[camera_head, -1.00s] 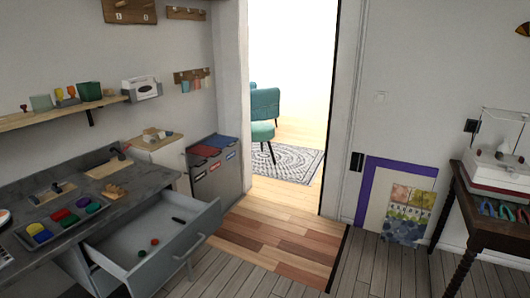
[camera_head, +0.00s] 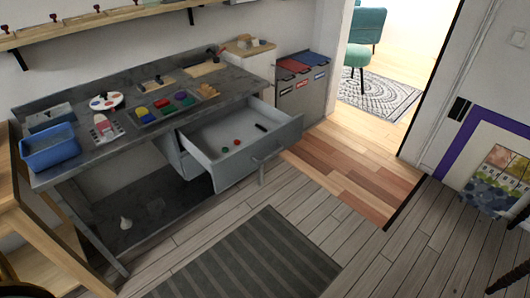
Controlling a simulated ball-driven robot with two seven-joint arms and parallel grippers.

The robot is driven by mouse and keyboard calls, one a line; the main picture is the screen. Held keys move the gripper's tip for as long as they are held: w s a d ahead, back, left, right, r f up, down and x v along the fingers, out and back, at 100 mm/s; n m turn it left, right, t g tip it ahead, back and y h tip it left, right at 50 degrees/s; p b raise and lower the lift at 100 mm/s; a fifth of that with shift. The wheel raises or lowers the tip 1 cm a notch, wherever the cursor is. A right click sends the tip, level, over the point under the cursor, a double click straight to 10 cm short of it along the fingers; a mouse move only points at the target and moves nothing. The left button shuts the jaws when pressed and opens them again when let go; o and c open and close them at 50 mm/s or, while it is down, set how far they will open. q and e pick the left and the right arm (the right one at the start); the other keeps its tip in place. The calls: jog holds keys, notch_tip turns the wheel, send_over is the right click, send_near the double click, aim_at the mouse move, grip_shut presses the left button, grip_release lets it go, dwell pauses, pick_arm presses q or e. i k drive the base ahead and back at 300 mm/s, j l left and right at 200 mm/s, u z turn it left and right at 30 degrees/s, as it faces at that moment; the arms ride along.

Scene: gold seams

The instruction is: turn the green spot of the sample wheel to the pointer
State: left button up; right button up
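A round white disc with coloured spots (camera_head: 106,101), which looks like the sample wheel, lies on the grey workbench (camera_head: 84,158) toward its back left. Its spots are too small for me to tell which one is green or where it points. A small white and pink item (camera_head: 104,127) lies just in front of it; I cannot tell whether it is the pointer. Neither of my grippers is in view.
A blue bin (camera_head: 50,148) stands at the bench's left end. A tray of coloured blocks (camera_head: 146,117) lies right of the disc. An open drawer (camera_head: 228,160) juts out over the floor. A striped rug (camera_head: 245,262) lies in front. A wooden frame (camera_head: 30,225) stands at left.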

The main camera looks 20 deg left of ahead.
aim_at(105, 100)
jog(key=u, duration=1.9)
jog(key=i+z, duration=0.3)
jog(key=i, duration=0.2)
